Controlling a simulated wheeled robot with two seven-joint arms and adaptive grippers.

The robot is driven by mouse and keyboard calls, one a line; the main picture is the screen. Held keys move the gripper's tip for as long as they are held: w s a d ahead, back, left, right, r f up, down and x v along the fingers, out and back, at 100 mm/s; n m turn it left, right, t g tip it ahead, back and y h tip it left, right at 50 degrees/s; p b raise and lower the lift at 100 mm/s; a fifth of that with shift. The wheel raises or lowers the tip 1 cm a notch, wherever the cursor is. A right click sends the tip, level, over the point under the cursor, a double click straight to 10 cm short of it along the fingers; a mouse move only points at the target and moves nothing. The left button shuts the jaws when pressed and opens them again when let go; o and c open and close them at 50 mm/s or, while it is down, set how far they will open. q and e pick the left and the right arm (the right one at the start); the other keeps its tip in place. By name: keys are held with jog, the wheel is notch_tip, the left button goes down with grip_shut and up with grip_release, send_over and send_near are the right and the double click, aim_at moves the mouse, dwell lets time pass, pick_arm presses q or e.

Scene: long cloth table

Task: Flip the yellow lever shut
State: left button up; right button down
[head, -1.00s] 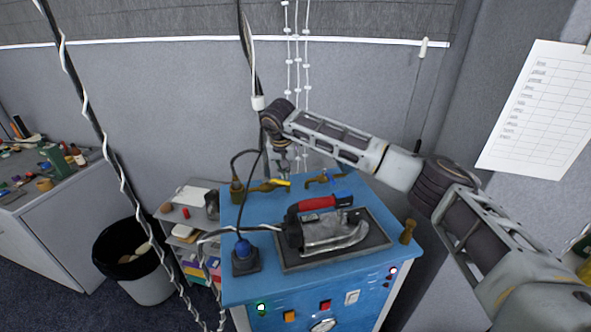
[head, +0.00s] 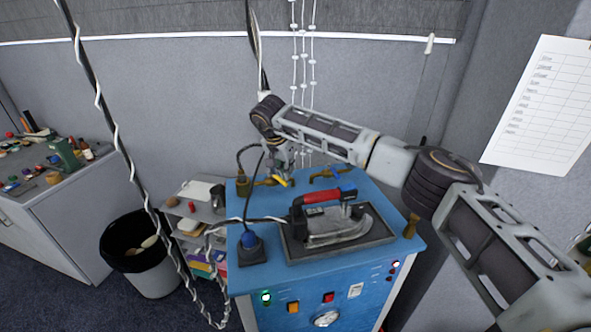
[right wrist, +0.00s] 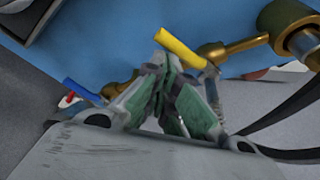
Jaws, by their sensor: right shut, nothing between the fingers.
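The yellow lever (head: 284,181) is on a brass valve (head: 263,183) at the back left of the blue machine's top. In the right wrist view the yellow lever (right wrist: 181,50) slants across just beyond the fingertips, its near end close to them. My right gripper (head: 282,168) points down above the lever in the head view, its fingers partly hidden by the arm. In the right wrist view the right gripper (right wrist: 165,70) is shut and empty; I cannot tell whether it touches the lever. My left gripper is not in view.
A blue lever (head: 339,169) on another brass valve stands to the right. An iron with a red handle (head: 323,196) rests on a dark plate (head: 375,237). A brass post (head: 411,226) stands at the right edge.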

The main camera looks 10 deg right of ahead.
jog(key=shift+s+a, duration=0.35)
jog(key=shift+w, duration=0.15)
jog(key=shift+w+a, duration=0.3)
jog(key=shift+w, duration=0.15)
jog(key=shift+w, duration=0.15)
dwell(0.4)
